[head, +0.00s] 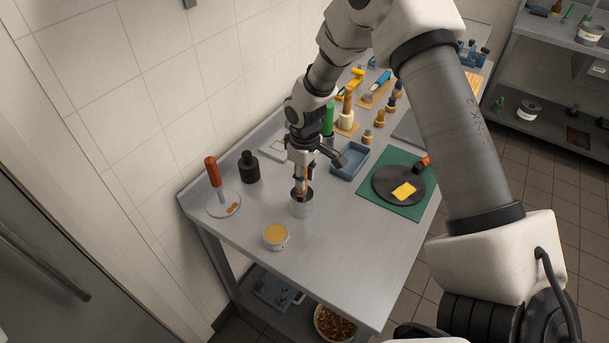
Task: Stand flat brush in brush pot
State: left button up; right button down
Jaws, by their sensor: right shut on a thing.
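My right gripper (301,176) points down near the middle of the metal table and is shut on the flat brush (307,174). Only a thin orange-brown strip of the brush shows between the fingers. Directly below is a small grey metal brush pot (301,209), with its dark opening under the fingertips. The brush's lower end seems to be at or inside the pot's mouth; the fingers hide how deep it is. My left gripper is out of view.
A cup of yellow paste (276,235) stands close in front of the pot. A dark bottle (249,168) and an orange-handled tool on a white disc (222,204) are left. A blue tray (348,161) and a green mat (414,207) with a black disc (383,193) are right.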

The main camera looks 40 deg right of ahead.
jog(key=shift+f, duration=0.2)
jog(key=shift+f+b, duration=0.4)
jog(key=shift+f, duration=0.2)
grip_release()
jog(key=shift+r, duration=0.1)
jog(key=shift+r+p, duration=2.5)
jog(key=shift+r, duration=0.5)
jog(key=shift+s+r, duration=0.1)
jog(key=shift+r, duration=1.35)
